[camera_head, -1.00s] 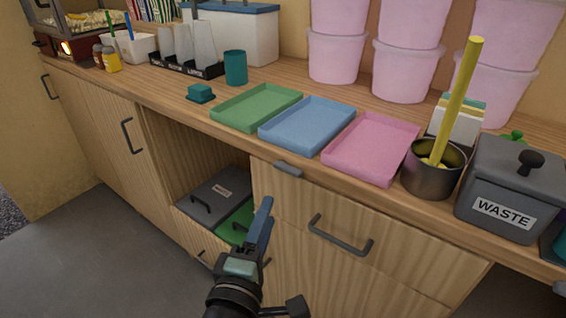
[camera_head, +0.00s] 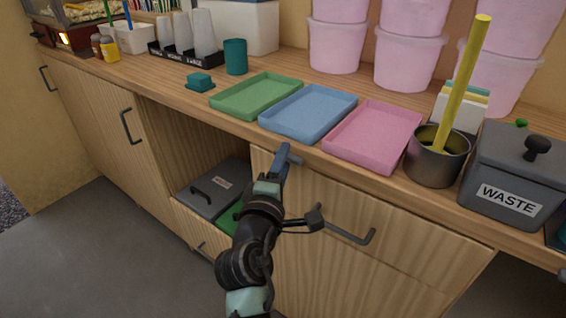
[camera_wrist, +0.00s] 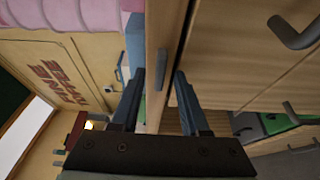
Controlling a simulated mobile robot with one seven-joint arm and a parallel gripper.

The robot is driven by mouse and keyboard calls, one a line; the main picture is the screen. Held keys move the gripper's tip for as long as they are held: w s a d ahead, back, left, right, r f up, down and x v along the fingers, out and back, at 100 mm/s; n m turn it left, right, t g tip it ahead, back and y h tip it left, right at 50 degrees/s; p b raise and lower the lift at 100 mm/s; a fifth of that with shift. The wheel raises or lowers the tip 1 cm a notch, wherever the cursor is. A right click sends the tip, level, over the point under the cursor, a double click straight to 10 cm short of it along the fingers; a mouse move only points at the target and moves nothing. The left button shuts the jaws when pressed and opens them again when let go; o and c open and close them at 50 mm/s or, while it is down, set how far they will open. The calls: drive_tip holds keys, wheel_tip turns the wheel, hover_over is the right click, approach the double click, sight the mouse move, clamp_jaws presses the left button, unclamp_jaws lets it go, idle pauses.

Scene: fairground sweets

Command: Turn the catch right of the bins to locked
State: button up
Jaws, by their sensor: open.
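The catch is a short grey bar (camera_head: 296,160) just under the counter's front edge, above the drawer front and right of the bins. In the head view it lies roughly along the edge, partly hidden by my gripper (camera_head: 286,158). The jaws are empty; contact with the catch cannot be told. The bins, one with a grey lid (camera_head: 210,190) and one green (camera_head: 229,214), sit in the open bay to the left, partly hidden by my arm.
Green (camera_head: 257,97), blue (camera_head: 308,113) and pink (camera_head: 373,138) trays stand on the counter above the catch. A drawer handle (camera_head: 350,235) sticks out to the lower right. A metal pot (camera_head: 436,163) and a waste box (camera_head: 510,175) stand further right.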

clamp_jaws()
drive_tip(key=shift+f+b, duration=0.15)
drive_tip(key=shift+b, duration=0.25)
drive_tip(key=m+h+b, duration=0.3)
drive_tip(key=m+b, duration=0.4)
drive_tip(key=b, duration=0.5)
drive_tip(key=a+f+m+h+b, duration=0.1)
drive_tip(key=m+h+b, duration=0.2)
drive_tip(key=m+b, duration=0.5)
drive_tip(key=w+f+m+h+b, duration=0.1)
drive_tip(key=m+h+b, duration=0.2)
drive_tip(key=m+b, duration=0.4)
drive_tip(key=shift+w+a+m+t+b, duration=0.1)
drive_tip(key=shift+a+m+t+b, duration=0.25)
drive_tip(key=shift+b, duration=4)
drive_tip(key=shift+r, duration=0.1)
unclamp_jaws()
